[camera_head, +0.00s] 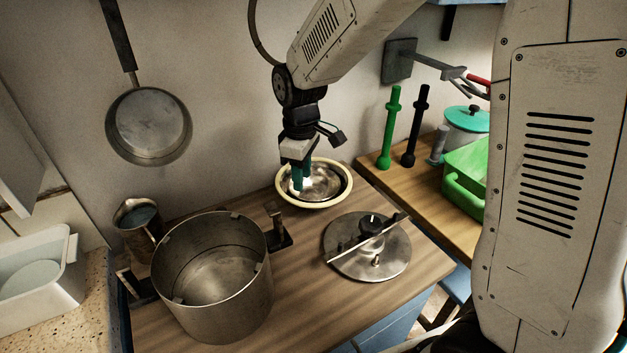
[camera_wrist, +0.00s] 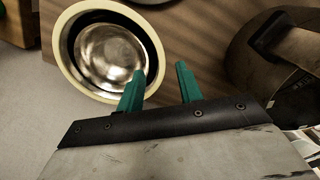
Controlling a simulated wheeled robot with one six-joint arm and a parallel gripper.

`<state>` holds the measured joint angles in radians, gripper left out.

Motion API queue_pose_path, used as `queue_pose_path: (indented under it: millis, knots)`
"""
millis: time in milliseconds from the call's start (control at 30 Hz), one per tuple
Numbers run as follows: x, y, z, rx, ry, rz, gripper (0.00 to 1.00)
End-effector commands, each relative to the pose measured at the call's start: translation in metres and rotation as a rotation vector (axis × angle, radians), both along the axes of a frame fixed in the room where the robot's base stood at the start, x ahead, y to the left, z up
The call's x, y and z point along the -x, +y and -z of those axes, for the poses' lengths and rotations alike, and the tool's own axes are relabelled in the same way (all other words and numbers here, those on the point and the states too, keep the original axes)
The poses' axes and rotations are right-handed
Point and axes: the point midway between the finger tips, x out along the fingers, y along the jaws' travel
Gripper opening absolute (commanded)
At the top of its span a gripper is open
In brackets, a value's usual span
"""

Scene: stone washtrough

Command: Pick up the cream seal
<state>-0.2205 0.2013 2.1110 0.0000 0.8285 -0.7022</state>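The cream seal (camera_head: 346,194) is a pale ring lying on the wooden worktop near the wall. A shiny metal dish or lid (camera_head: 325,184) shows inside it. In the wrist view the seal (camera_wrist: 58,48) fills the upper left. My gripper (camera_head: 300,187) points down over the seal's left part in the head view. In the wrist view its two green fingers (camera_wrist: 161,70) stand apart with nothing held. The seal's near right rim appears between them, one fingertip over the inside and one outside. I cannot tell how far the tips are above it.
A large metal pot (camera_head: 215,285) stands front left, with a metal jug (camera_head: 138,225) behind it. A round metal lid with a clamp bar (camera_head: 370,262) lies front right. A green crate (camera_head: 465,182) and upright green and black tools stand on the right worktop.

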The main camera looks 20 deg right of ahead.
Motion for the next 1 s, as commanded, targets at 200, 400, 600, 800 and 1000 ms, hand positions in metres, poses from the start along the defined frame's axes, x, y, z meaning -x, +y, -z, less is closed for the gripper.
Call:
queue_pose_path:
  millis: [200,400,600,800,1000]
  knots:
    - [0.000,0.000,0.026,0.000,0.003,0.001,0.36]
    - [-0.003,0.000,0.056,0.001,0.004,0.002,0.36]
    - [-0.003,0.000,0.070,0.000,0.001,0.002,0.36]
    - [-0.003,0.000,0.070,0.001,0.001,0.003,0.36]
    - [-0.003,0.000,0.071,0.000,0.001,0.003,0.36]
